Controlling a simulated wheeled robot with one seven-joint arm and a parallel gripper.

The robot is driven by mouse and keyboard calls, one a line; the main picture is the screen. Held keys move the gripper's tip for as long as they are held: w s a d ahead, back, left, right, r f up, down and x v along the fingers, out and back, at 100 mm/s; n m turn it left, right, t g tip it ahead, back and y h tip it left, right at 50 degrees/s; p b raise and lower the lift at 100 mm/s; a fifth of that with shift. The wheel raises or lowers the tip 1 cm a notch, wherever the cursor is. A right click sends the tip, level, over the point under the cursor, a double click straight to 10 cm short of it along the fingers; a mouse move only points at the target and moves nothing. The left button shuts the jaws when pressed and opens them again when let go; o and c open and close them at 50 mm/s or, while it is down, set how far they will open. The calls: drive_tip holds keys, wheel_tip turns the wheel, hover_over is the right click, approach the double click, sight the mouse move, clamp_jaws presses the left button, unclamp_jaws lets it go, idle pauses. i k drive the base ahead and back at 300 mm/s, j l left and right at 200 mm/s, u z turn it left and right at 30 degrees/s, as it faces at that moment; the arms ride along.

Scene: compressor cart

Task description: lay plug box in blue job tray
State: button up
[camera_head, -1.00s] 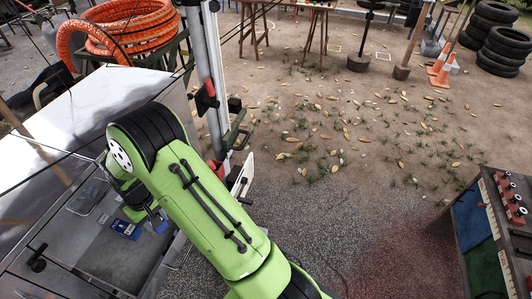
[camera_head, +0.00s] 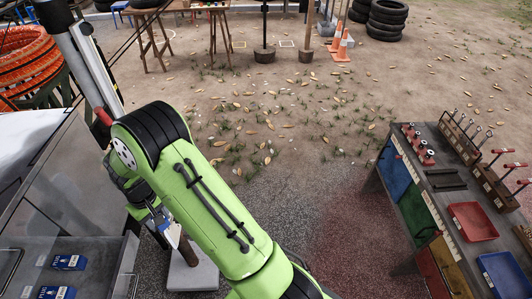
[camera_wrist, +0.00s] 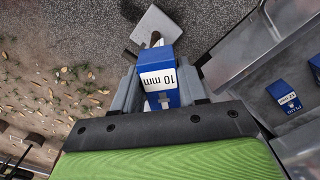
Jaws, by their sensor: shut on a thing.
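A blue plug box marked "10 mm" (camera_wrist: 158,80) is between the two fingers of my gripper (camera_wrist: 158,92) in the wrist view. My gripper (camera_head: 160,222) is shut on it, above the ground to the right of the grey cart. In the head view the arm hides much of the gripper, and the box barely shows. The blue job tray (camera_head: 506,274) is on the bench at the lower right, far from my gripper and partly cut off by the frame. No contents show in its visible part.
Other blue boxes (camera_head: 68,262) lie on the grey cart (camera_head: 95,250) at left. A red tray (camera_head: 473,222) sits behind the blue tray on the bench (camera_head: 440,180). A grey slab with a post (camera_head: 192,272) stands below my gripper. Open ground lies between cart and bench.

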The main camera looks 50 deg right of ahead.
sight(497, 266)
drive_tip(key=k+l+z, duration=0.1)
drive_tip(key=z, duration=0.35)
drive_tip(key=l+z, duration=0.6)
drive_tip(key=z, duration=0.25)
drive_tip(key=l+z, duration=0.25)
drive_tip(key=z, duration=0.2)
drive_tip(key=l+z, duration=0.2)
drive_tip(key=z, duration=0.25)
drive_tip(key=i+l+z, duration=0.15)
drive_tip(key=z, duration=0.3)
drive_tip(key=i+l+z, duration=0.15)
drive_tip(key=z, duration=0.3)
drive_tip(key=i+l+z, duration=0.15)
drive_tip(key=z, duration=0.25)
